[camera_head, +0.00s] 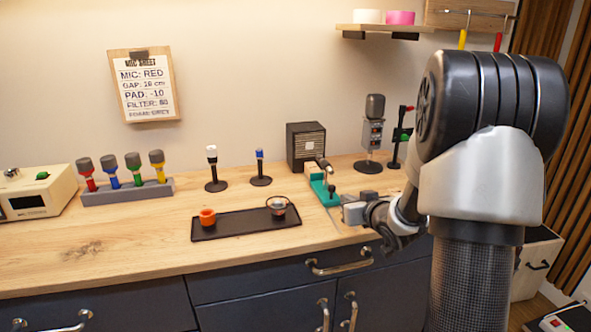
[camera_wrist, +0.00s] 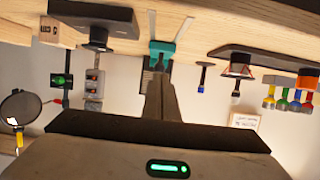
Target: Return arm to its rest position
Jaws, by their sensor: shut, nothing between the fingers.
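My arm reaches in from the right of the head view and bends down toward the table's front edge. My gripper (camera_head: 347,212) is just in front of the teal stand (camera_head: 321,188), near the front of the wooden table (camera_head: 90,245). In the wrist view, which is upside down, my gripper (camera_wrist: 159,78) has its fingers together and nothing between them. The fingers point at the teal stand (camera_wrist: 162,48); whether they touch it I cannot tell.
A black tray (camera_head: 236,225) holds an orange cup (camera_head: 207,217) and a dark round holder (camera_head: 278,207). A grey rack (camera_head: 126,191) of coloured microphones is at left. A speaker (camera_head: 305,145) and grey microphone (camera_head: 373,125) stand behind. The table's front left is clear.

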